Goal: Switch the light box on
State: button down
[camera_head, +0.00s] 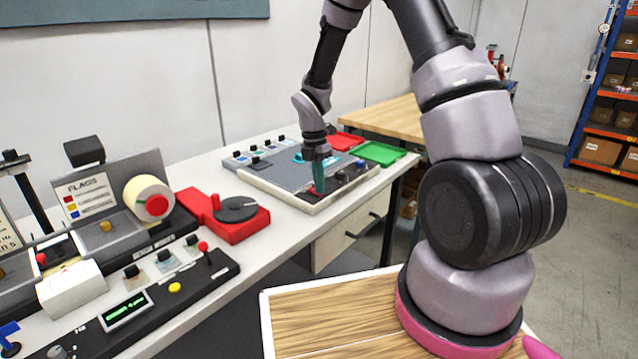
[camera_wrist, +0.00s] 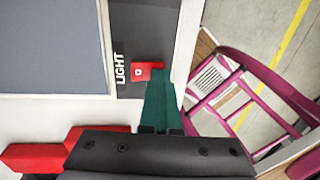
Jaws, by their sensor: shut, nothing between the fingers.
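The light box (camera_head: 262,181) is a flat grey panel in a pale frame on the far part of the bench. Its grey surface also shows in the wrist view (camera_wrist: 55,50). A red rocker switch (camera_wrist: 146,71) sits on the dark strip beside the word LIGHT. In the head view, a bit of red (camera_head: 313,190) shows at my fingertips. My gripper (camera_head: 318,190) points down over the strip at the box's front edge, its green fingers shut and empty. In the wrist view the fingertips (camera_wrist: 161,86) are right at the switch and cover part of it; I cannot tell whether they touch it.
Red (camera_head: 345,141) and green (camera_head: 381,153) trays lie beyond the box. A red device with a black disc (camera_head: 236,210) stands left of it. The rewinder with a label roll (camera_head: 148,198) is at the left. Several small knobs line the box's back edge.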

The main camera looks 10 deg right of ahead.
jog(key=shift+f, duration=0.1)
jog(key=shift+w+a, duration=0.35)
jog(key=shift+w, duration=0.15)
jog(key=shift+w+a+r, duration=0.1)
jog(key=shift+r, duration=0.15)
